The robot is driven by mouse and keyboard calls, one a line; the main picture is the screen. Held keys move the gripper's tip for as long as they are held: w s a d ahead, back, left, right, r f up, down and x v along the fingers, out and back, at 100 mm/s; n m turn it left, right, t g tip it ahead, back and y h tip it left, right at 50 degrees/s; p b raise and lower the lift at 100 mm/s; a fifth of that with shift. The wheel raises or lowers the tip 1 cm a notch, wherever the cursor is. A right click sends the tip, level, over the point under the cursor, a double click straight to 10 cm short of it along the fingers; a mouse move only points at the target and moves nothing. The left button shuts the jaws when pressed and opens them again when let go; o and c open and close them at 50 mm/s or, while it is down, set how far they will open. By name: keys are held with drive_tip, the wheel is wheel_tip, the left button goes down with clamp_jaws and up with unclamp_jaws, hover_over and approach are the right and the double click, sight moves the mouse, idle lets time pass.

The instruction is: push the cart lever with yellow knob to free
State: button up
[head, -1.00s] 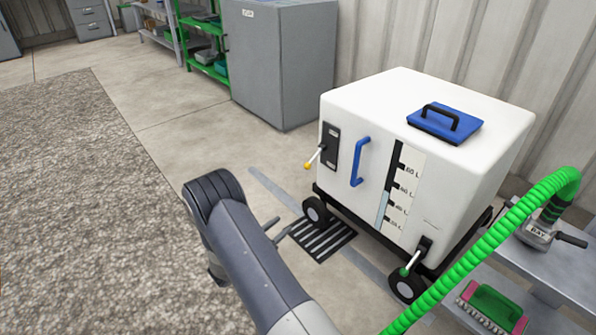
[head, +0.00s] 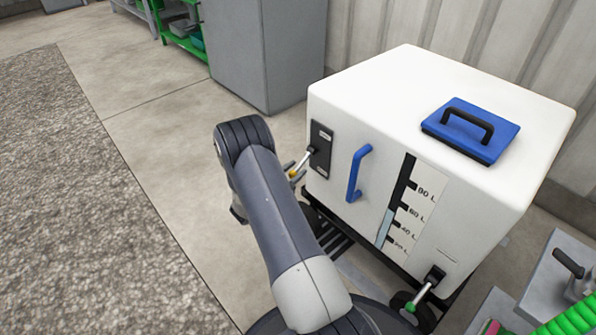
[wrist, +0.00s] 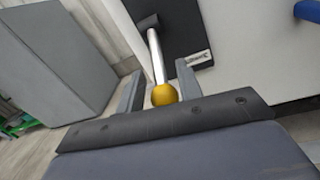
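The white cart (head: 335,190) stands at the right in the head view. On its left side is a black plate (head: 321,148) with a silver lever (head: 304,161) ending in a yellow knob (head: 293,174). In the wrist view, the yellow knob (wrist: 164,95) sits between the two fingers of my gripper (wrist: 160,78), near the palm. The fingers are apart, with a gap visible on each side of the knob. The lever runs up from the knob to the black plate (wrist: 175,32). In the head view, my arm hides most of the gripper.
The cart has a blue handle (head: 357,172), a blue lid (head: 471,130) and a lower lever with a green knob (head: 411,307). A grey cabinet (head: 268,50) stands behind. A grey shelf with a green hose (head: 572,322) is at the lower right. Open floor lies left.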

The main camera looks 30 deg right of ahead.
drive_tip(key=shift+x, duration=0.95)
clamp_jaws()
